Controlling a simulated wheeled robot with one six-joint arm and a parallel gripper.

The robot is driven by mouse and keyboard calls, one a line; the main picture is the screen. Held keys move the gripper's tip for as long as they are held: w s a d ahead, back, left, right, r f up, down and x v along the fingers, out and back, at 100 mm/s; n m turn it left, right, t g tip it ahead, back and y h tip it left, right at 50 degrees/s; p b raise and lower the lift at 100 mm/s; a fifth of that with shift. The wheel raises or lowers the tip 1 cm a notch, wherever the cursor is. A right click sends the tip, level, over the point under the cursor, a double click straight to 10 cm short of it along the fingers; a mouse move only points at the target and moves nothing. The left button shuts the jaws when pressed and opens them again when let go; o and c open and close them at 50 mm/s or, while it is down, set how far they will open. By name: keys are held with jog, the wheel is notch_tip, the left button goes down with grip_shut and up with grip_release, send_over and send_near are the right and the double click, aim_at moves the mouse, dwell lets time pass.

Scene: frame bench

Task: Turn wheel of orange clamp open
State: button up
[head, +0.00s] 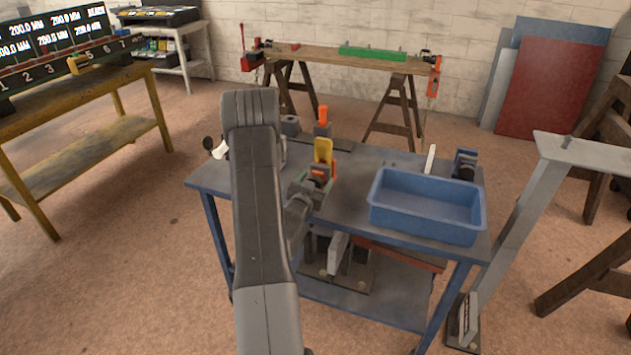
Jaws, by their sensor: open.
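An orange clamp (433,87) is on the right end of the wooden beam at the back, with a dark part at its top. Its wheel is too small to make out clearly. A red clamp-like tool (252,62) is at the beam's left end. My gripper (319,181) is open over the blue cart, partly hidden behind my own arm. It is well in front of the beam and apart from the orange clamp. A yellow and orange item (323,152) shows just beyond the gripper; I cannot tell whether they touch.
The blue cart (345,212) holds a blue bin (427,205) and an orange-topped item (323,120). Sawhorses (398,112) carry the beam (335,62), with a green piece (371,52) on it. A grey stand (520,210) is at right. Floor shows left of the cart.

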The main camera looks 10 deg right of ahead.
jog(key=shift+c, duration=0.2)
jog(key=c, duration=0.9)
jog(key=shift+f+n+b, duration=0.2)
jog(key=shift+n+b, duration=0.6)
jog(key=shift+b, duration=0.4)
jog(key=shift+r+n+b, duration=0.15)
jog(key=shift+n+b, duration=0.3)
jog(key=shift+n, duration=0.35)
jog(key=o, duration=0.9)
jog(key=shift+o, duration=0.2)
jog(key=shift+a, duration=0.1)
jog(key=b+v, duration=0.2)
jog(key=v, duration=1.1)
jog(key=shift+s+a, duration=0.2)
jog(key=shift+s, duration=0.15)
